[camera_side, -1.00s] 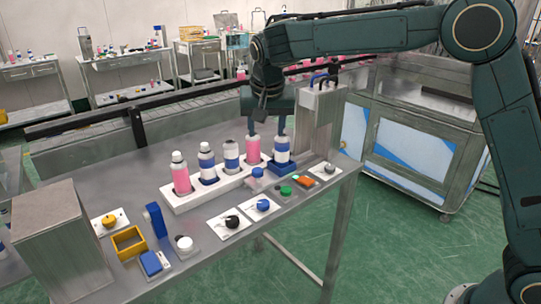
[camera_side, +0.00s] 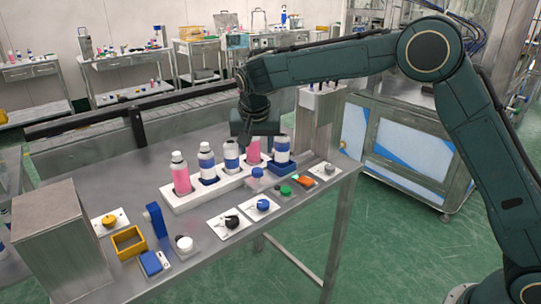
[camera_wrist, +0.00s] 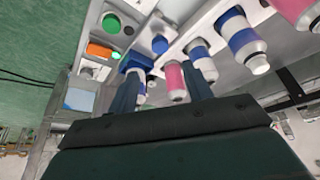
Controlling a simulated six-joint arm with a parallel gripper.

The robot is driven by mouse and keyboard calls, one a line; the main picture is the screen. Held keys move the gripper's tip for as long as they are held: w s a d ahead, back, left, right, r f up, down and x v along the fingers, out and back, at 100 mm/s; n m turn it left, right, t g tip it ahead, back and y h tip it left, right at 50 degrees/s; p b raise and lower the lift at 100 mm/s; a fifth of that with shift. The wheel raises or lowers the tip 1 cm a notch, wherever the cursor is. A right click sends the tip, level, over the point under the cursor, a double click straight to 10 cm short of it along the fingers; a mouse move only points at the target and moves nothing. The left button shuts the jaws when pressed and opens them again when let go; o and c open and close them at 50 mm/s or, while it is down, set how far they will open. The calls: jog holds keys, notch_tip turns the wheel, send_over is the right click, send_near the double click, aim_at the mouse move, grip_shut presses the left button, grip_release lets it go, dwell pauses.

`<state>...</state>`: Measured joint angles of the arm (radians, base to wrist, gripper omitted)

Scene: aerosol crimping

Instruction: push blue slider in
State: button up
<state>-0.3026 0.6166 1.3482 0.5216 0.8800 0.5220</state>
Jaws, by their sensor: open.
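The blue slider (camera_side: 285,176) looks to be the blue base at the right end of the white bottle rack (camera_side: 205,193), under a white bottle with a blue band (camera_side: 282,152). It also shows in the wrist view (camera_wrist: 137,58), partly behind a finger. My gripper (camera_side: 258,142) hangs just above the pink bottle (camera_side: 253,157), left of the slider. In the wrist view my gripper (camera_wrist: 162,75) has its fingers apart, with a pink bottle (camera_wrist: 176,82) between them in the picture. I cannot tell whether the fingers touch any bottle.
Several bottles stand left along the rack. A small blue knob (camera_side: 257,172), a green button (camera_side: 286,190) and an orange switch (camera_side: 305,182) lie in front. A grey post (camera_side: 320,125) stands right behind the slider. A yellow frame (camera_side: 129,242) and grey box (camera_side: 60,240) are left.

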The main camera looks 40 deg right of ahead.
aim_at(258, 170)
jog(key=x, duration=0.9)
jog(key=shift+d+f, duration=0.15)
jog(key=shift+f, duration=0.25)
grip_shut()
jog(key=shift+d, duration=0.1)
